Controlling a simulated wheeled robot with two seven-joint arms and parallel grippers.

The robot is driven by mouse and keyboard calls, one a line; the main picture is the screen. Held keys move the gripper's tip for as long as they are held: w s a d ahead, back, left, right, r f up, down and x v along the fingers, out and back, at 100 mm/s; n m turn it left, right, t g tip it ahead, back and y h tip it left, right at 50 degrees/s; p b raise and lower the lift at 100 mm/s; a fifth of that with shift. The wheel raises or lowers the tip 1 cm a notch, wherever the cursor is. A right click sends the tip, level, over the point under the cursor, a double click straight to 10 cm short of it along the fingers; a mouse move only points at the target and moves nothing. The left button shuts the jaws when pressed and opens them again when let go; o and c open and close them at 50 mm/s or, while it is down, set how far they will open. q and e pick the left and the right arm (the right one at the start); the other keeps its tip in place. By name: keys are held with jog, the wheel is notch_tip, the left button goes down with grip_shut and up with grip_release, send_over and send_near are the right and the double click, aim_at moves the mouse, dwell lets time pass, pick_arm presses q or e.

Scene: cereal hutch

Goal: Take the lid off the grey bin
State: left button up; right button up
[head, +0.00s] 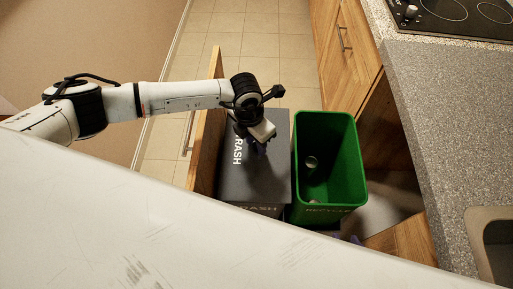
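The grey bin (240,189) stands in a pulled-out wooden drawer, with TRASH lettering on its lid and front. Its flat dark grey lid (268,183) is on and covers the top. My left gripper (259,147) points down at the far half of the lid. Its fingers are small, dark and partly hidden by the wrist, so I cannot tell whether they are open or touch the lid. My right gripper cannot be made out.
An open green recycling bin (347,178) with a few small items inside stands right of the grey bin. The drawer front (206,147) rises on the left. A stone counter (445,130) with a hob and sink lies right. Tiled floor is clear beyond. A small bluish piece near the green bin is unclear.

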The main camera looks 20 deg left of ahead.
pick_arm(q)
jog(key=shift+f, duration=0.2)
jog(key=shift+w, duration=0.1)
grip_shut()
jog(key=shift+r, duration=0.1)
